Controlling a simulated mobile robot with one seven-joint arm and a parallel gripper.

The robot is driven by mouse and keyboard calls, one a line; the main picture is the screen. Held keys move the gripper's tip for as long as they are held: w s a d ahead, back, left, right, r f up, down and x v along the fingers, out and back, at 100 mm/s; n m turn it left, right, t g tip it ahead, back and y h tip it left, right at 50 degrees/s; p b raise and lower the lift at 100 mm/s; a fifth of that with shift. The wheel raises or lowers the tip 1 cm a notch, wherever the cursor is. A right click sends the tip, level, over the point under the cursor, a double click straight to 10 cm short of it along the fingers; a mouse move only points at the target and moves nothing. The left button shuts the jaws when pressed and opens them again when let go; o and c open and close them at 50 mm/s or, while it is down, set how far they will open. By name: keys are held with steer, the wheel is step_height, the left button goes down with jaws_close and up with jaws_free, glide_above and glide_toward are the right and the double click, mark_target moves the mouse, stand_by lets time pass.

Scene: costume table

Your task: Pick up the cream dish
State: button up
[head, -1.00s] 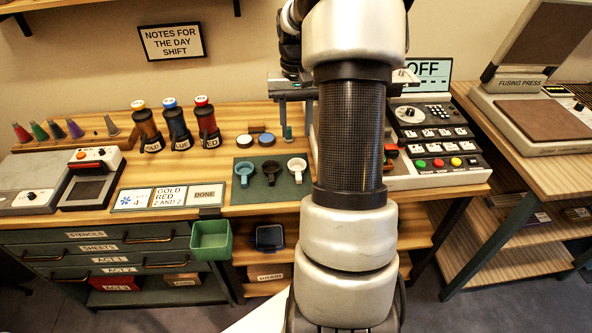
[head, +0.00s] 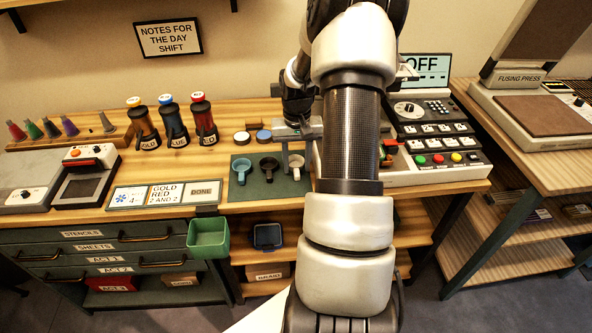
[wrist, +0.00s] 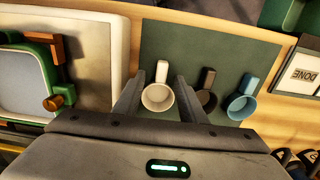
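The cream dish (head: 296,172) is a small round cup with a straight handle. It lies on the dark green mat (head: 243,200), rightmost of three similar dishes in the head view. In the wrist view the cream dish (wrist: 157,97) sits between the two fingers of my gripper (wrist: 159,78), its handle pointing up the picture. My gripper (head: 296,158) is open, with one finger on either side of the dish. Whether either finger touches it, I cannot tell. The black dish (wrist: 206,95) is close beside one finger, and the blue dish (wrist: 242,102) is beyond it.
A white-framed machine (wrist: 92,60) stands close on the other side of my gripper in the wrist view. Round pots (head: 263,136) and several bottles (head: 174,125) stand behind the mat. A green bin (head: 209,240) hangs at the table's front edge.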

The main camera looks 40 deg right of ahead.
steer(key=shift+f, duration=0.7)
jaws_close()
steer(key=shift+r, duration=0.15)
